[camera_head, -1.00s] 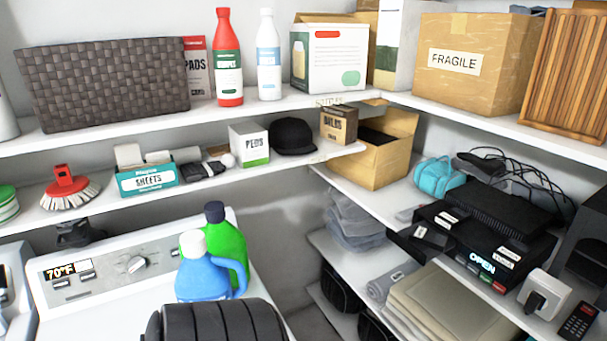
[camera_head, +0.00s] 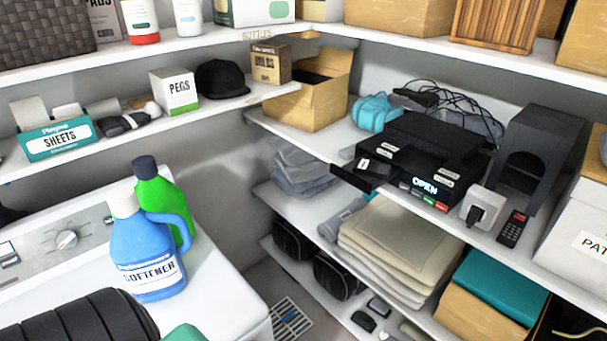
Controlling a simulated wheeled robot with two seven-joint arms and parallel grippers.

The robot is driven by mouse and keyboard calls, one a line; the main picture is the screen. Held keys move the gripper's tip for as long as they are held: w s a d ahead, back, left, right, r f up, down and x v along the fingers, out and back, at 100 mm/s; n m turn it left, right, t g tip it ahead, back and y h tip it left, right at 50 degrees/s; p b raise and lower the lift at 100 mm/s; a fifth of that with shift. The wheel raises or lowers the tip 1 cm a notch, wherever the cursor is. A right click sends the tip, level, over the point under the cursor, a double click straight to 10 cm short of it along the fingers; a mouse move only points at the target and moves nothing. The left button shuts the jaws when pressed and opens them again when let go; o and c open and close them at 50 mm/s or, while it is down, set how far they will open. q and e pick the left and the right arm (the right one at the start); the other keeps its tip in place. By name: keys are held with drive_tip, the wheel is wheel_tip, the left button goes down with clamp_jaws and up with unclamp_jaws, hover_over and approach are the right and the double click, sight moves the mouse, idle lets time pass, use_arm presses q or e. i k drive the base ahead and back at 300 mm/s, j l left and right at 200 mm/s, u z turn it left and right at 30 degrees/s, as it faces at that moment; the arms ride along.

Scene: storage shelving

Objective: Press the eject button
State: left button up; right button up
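A black disc-player-like device (camera_head: 402,158) sits on the middle shelf at the right. Its front display (camera_head: 425,185) glows with the word OPEN. A black tray-like part (camera_head: 357,178) juts out at the device's left end. Several small labelled buttons (camera_head: 428,198), among them green and red ones, line the lower front edge. Their labels are too small to read, so I cannot tell which is eject.
A white plug adapter (camera_head: 482,209) and a black remote (camera_head: 512,229) lie right of the device, before a dark grey box-like unit (camera_head: 546,150). Cables lie behind it. Folded cloths (camera_head: 395,245) fill the shelf below. Softener (camera_head: 150,250) stands on the washer at left.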

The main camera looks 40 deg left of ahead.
sight(405, 188)
drive_tip(key=u, duration=0.95)
drive_tip(key=k+l+z, duration=0.15)
drive_tip(key=k, duration=0.35)
drive_tip(key=k+l+z, duration=0.1)
drive_tip(key=k, duration=0.35)
drive_tip(key=i+j, duration=0.1)
drive_tip(key=i, duration=0.45)
